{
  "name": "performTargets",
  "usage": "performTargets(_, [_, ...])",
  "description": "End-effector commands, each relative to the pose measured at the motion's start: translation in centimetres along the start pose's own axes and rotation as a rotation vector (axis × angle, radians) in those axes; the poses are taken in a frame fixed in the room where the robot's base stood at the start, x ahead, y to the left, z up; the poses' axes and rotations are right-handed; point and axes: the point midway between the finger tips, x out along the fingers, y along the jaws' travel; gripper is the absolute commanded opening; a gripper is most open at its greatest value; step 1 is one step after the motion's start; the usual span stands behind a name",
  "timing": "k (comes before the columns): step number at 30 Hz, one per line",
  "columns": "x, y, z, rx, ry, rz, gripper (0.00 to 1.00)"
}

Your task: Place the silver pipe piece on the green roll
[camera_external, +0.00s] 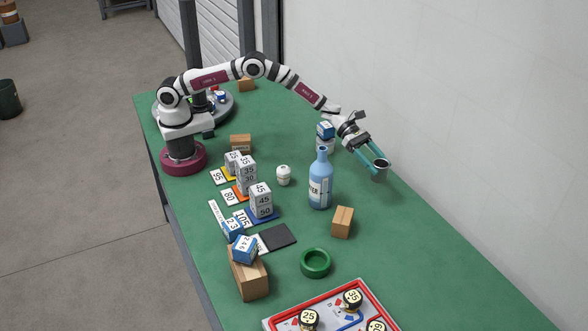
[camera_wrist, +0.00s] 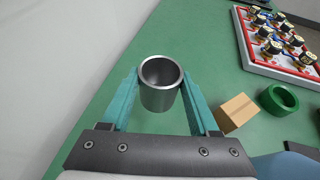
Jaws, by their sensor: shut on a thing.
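The silver pipe piece (camera_wrist: 160,97) is a hollow metal cylinder, its open end facing up in the wrist view. It also shows at the right of the external view (camera_external: 380,171). My gripper (camera_wrist: 160,85) has teal fingers and is shut on the pipe piece, one finger on each side. In the external view my gripper (camera_external: 378,162) is on the right side of the table near the wall. I cannot tell how far the pipe is above the table. The green roll (camera_external: 315,263) is a ring lying flat on the table, toward the front. It also shows at the right of the wrist view (camera_wrist: 280,98).
A blue bottle (camera_external: 320,182) and a small cardboard box (camera_external: 342,222) stand between my gripper and the roll. A red-edged tray (camera_external: 279,321) with round knobs lies in front of the roll. Numbered blocks (camera_external: 261,201) stand to the left. The table's right side is clear.

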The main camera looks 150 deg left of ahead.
Motion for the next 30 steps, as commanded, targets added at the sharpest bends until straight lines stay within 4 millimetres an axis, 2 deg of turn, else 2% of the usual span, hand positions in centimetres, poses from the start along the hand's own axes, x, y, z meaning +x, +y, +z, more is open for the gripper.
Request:
performTargets(2, [-0.3, 0.0, 0.9, 0.002, -0.003, 0.001, 0.0])
performTargets(10, [-2.9, 0.0, 7.0, 0.005, -0.005, 0.001, 0.0])
performTargets(15, [-3.8, -0.4, 9.6, 0.004, -0.001, -0.006, 0.0])
performTargets(23, [-1.9, -6.0, 10.1, 0.047, 0.002, -0.113, 0.0])
performTargets(26, [-1.1, -9.2, 10.4, 0.072, 0.004, -0.173, 0.0])
performTargets(30, [-0.1, -14.8, 10.7, 0.116, 0.005, -0.276, 0.0])
